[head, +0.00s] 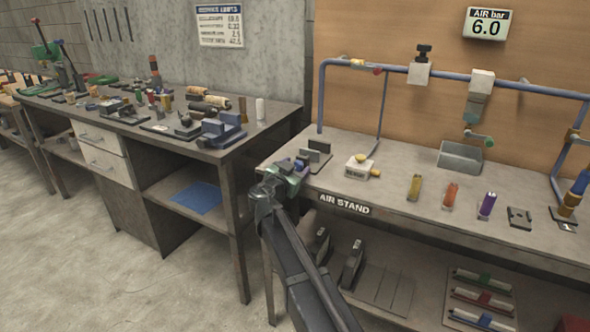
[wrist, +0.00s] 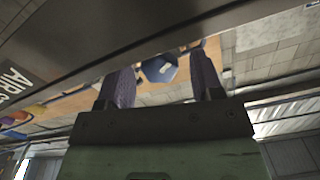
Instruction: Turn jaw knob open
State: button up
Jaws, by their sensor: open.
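In the wrist view a blue knob-like part (wrist: 160,68) with a small pale mark shows between the two purple-grey fingers of my gripper (wrist: 162,82). The fingers are apart, with visible room on both sides of it. I cannot tell whether either finger touches it. In the head view my gripper (head: 298,168) is at the left front end of the air stand, just left of a dark grey jaw fixture (head: 317,153) with upright plates. My gripper hides the knob side of this fixture in that view.
The air stand bench (head: 400,190) carries a pale block with a yellow knob (head: 362,167), coloured cylinders (head: 451,194) and a grey tray (head: 459,157). A blue pipe frame (head: 405,69) rises behind. A cluttered workbench (head: 150,125) stands left, across a narrow gap.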

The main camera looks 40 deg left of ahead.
jog(key=c, duration=0.9)
jog(key=shift+n, duration=0.3)
jog(key=shift+n, duration=2.8)
jog(key=o, duration=0.9)
